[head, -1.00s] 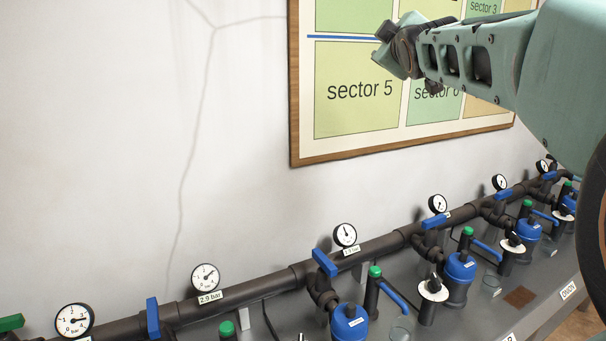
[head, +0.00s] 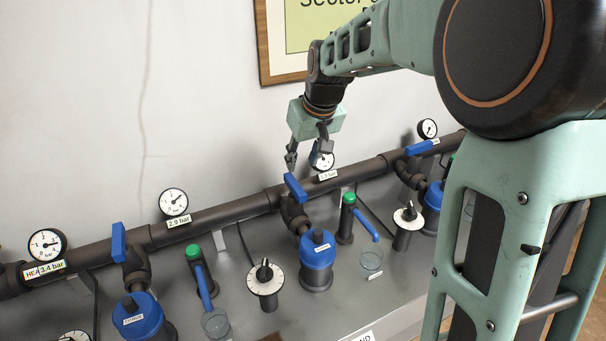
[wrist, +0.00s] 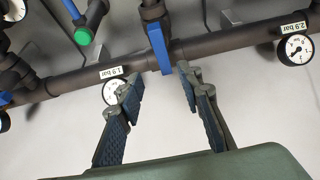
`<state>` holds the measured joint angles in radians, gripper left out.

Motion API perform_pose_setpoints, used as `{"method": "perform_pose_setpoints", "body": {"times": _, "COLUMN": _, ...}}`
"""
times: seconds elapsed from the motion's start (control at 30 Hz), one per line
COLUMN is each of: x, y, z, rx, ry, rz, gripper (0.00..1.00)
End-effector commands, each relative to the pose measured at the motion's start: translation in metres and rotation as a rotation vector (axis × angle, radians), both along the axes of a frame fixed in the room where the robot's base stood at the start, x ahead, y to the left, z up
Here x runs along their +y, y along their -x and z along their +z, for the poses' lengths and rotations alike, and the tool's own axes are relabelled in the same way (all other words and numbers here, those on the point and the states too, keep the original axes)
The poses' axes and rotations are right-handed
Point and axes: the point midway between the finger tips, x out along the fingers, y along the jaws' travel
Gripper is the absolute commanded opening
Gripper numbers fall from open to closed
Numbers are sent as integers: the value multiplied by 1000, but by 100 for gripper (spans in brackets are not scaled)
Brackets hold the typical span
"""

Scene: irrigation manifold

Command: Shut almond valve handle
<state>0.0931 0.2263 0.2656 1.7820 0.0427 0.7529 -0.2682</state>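A blue valve handle (head: 295,187) stands on the dark pipe in the middle of the head view, above a blue-capped filter (head: 318,250) whose label is too small to read, so I cannot confirm it as almond. In the wrist view this blue handle (wrist: 158,47) lies crosswise to the pipe, just beyond the fingertips. My gripper (head: 304,157) points down close above the handle. In the wrist view my gripper (wrist: 160,82) is open, its two fingers apart, with nothing between them. The handle lines up roughly with the gap between them.
Other blue handles stand left (head: 118,242) and right (head: 420,148) along the pipe (head: 215,222). A pressure gauge (head: 323,160) sits right behind my gripper; it shows beside the left finger in the wrist view (wrist: 110,92). Green-topped taps (head: 348,199) and dials (head: 265,285) stand in front.

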Motion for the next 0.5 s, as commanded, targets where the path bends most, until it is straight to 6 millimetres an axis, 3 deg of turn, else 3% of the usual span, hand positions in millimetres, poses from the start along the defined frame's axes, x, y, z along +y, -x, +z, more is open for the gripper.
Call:
{"method": "perform_pose_setpoints", "body": {"times": 0.17, "x": 4, "y": -2, "z": -15, "rx": 15, "ry": -4, "rz": 1, "gripper": 33}}
{"method": "perform_pose_setpoints", "body": {"times": 0.5, "x": 13, "y": -24, "z": -72, "rx": 13, "ry": -4, "rz": 0, "gripper": 33}}
